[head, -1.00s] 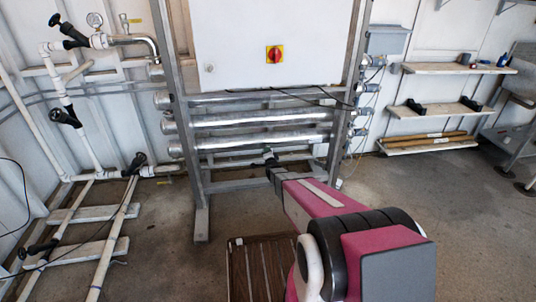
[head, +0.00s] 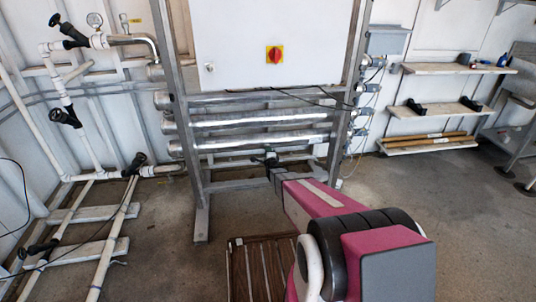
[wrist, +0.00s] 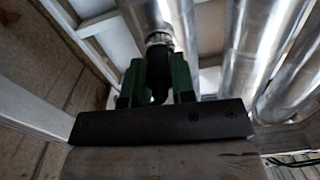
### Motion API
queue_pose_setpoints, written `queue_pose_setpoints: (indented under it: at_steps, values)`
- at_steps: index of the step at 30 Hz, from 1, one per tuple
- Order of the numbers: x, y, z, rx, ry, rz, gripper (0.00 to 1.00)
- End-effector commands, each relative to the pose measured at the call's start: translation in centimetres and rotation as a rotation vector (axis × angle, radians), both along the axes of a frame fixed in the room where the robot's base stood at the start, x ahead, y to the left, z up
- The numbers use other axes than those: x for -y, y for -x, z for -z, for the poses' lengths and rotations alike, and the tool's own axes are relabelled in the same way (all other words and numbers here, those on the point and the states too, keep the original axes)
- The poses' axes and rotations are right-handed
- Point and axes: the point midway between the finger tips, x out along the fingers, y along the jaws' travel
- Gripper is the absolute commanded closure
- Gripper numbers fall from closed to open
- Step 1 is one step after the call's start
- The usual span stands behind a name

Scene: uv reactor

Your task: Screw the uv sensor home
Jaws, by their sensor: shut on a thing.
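My gripper (wrist: 158,72) has dark green fingers, shut on a dark cylindrical body, the uv sensor (wrist: 159,84). The sensor points at a metal threaded fitting (wrist: 159,38) on the underside of a shiny reactor tube (wrist: 150,12). The sensor's far end looks in line with the fitting, but I cannot tell how deep it sits. In the head view, my gripper (head: 271,160) is small and dark below the lowest shiny tube (head: 262,141), inside the steel frame. The sensor cannot be made out there.
A white cabinet with a red and yellow switch (head: 274,54) is above the tubes. Thin cables (head: 359,120) hang at the right. A slatted wooden platform (head: 240,272) lies below my arm.

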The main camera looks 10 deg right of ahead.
Motion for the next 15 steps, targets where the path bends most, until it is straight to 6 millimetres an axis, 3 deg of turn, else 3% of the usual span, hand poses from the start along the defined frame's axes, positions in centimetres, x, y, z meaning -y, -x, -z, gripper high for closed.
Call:
queue_pose_setpoints:
  at_steps: [8, 9, 11, 15]
  values:
    - [0.51, 0.4, 0.13, -0.006, -0.107, 0.008, 1.0]
    - [0.5, 0.4, 0.14, -0.006, -0.112, 0.009, 0.66]
    - [0.45, 0.36, 0.12, -0.006, -0.108, 0.008, 0.47]
    - [0.29, 0.24, 0.09, -0.004, -0.105, 0.006, 0.46]
